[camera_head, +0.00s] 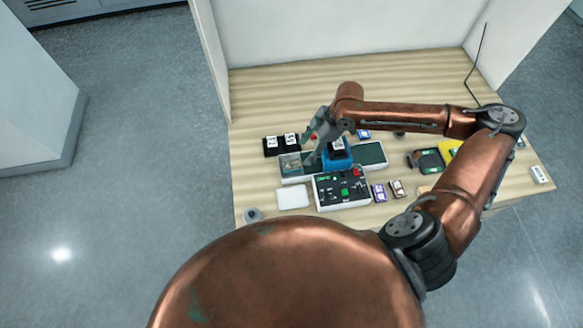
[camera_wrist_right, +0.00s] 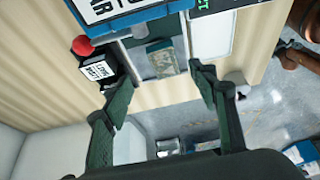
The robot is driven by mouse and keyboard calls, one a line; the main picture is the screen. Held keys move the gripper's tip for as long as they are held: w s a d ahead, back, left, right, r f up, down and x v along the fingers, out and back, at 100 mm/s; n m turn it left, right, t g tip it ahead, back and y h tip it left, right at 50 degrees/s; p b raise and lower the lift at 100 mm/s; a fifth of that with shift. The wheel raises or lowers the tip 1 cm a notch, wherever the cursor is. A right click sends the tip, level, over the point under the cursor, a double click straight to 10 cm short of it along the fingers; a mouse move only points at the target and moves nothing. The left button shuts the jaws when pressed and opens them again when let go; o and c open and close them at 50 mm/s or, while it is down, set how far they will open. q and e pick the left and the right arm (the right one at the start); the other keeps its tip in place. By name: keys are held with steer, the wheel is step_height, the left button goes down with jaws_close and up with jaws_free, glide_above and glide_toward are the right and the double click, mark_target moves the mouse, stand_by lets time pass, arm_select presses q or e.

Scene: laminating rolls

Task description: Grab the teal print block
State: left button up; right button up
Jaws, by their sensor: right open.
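The teal print block (camera_wrist_right: 163,60) shows in the right wrist view as a small flat piece with a greenish printed face, lying on a grey surface. In the head view, a greenish printed patch (camera_head: 291,166) at the left end of the grey machine seems to be the same piece, partly hidden by my gripper. My right gripper (camera_head: 314,144) is over that end of the machine. In the wrist view my right gripper (camera_wrist_right: 160,88) is open, with its fingers apart and nothing held between them; the block appears beyond the gap. My left gripper is not in view.
A blue machine part with a white label (camera_head: 338,150) stands close right of the gripper. A black control panel (camera_head: 342,187) is in front, and black labelled blocks (camera_head: 281,144) are behind left. A white pad (camera_head: 293,197) lies front left. Bare wooden table (camera_head: 290,95) is at the back.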

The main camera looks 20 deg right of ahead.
mark_target(293, 164)
steer(key=shift+x, duration=0.75)
steer(key=shift+s+a+f, duration=0.1)
steer(key=shift+a+f, duration=0.2)
steer(key=shift+f, duration=0.15)
steer(key=shift+a+f, duration=0.2)
steer(key=shift+f, duration=0.1)
steer(key=x, duration=0.4)
steer(key=shift+a+p, duration=0.35)
steer(key=shift+a, duration=0.1)
steer(key=shift+f, duration=0.25)
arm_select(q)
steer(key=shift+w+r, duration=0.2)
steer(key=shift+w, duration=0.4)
arm_select(e)
steer(key=shift+c, duration=0.5)
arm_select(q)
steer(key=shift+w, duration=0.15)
arm_select(e)
steer(key=c, duration=1.1)
